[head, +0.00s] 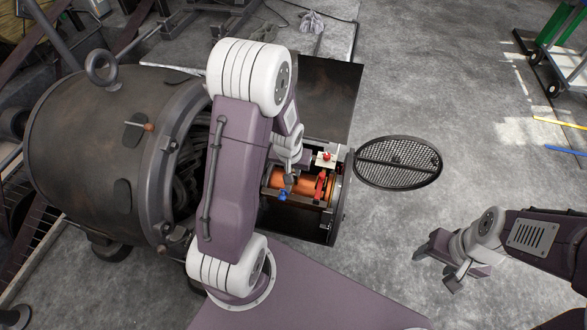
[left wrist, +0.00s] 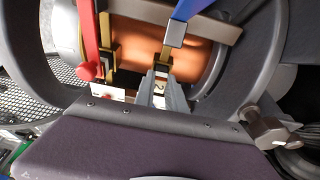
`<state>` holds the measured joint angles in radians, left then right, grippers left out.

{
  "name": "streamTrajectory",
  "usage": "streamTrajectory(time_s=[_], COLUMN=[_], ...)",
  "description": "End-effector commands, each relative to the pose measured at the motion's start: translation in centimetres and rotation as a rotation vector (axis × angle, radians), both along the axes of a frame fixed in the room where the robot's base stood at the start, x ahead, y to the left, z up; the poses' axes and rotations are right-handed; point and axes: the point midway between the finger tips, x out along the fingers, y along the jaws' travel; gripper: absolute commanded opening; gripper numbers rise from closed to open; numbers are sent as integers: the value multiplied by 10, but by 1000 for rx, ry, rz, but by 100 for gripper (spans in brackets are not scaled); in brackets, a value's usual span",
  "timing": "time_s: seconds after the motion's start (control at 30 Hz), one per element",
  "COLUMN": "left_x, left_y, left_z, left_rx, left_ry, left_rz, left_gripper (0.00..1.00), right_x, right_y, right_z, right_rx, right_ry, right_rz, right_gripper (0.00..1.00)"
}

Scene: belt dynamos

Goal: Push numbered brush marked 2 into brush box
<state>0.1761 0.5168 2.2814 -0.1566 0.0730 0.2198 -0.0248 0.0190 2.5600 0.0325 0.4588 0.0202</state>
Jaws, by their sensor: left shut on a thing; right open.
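In the left wrist view, a small block marked 2 (left wrist: 160,85), the brush, sits between the fingertips of my left gripper (left wrist: 158,92). The gripper is shut on it. The brush lies right at a brass brush box (left wrist: 165,55) beside the copper drum; I cannot tell how far inside it is. In the head view, my left gripper (head: 280,178) reaches down to the left part of the copper drum (head: 297,182), and the brush is hidden there. My right gripper (head: 446,268) is open and empty above the floor at the right.
A blue lever (left wrist: 190,9) and a red lever (left wrist: 88,38) stand close to the fingers. A second brass holder (left wrist: 106,45) is beside the red lever. The dark machine housing (head: 85,145) is at left. A round mesh cover (head: 398,162) lies on open floor.

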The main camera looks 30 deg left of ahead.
Motion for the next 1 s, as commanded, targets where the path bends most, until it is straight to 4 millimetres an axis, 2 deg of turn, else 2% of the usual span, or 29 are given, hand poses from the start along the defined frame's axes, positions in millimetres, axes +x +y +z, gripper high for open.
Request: streamTrajectory(time_s=[0.13,0.17,0.23,0.57,0.67,0.8,1.0], left_x=[0,0,0,0,-3,-12,-21], left_y=[0,0,0,0,-1,-3,-5], left_z=[-5,-4,-3,-1,17,51,80], left_rx=[0,0,0,0,0,1,0], left_ry=[0,0,0,0,-1,-3,-2], left_rz=[0,0,0,0,0,0,0], left_gripper=[0,21,40,41,41,41,41], right_x=[0,0,0,0,0,0,0], right_y=[0,0,0,0,0,0,0], right_z=[-5,-4,-3,-1,12,35,51], right_rx=[0,0,0,0,0,0,0], right_ry=[0,0,0,0,0,0,0], right_rz=[0,0,0,0,0,0,0], right_gripper=[59,59,59,59,59,59,59])
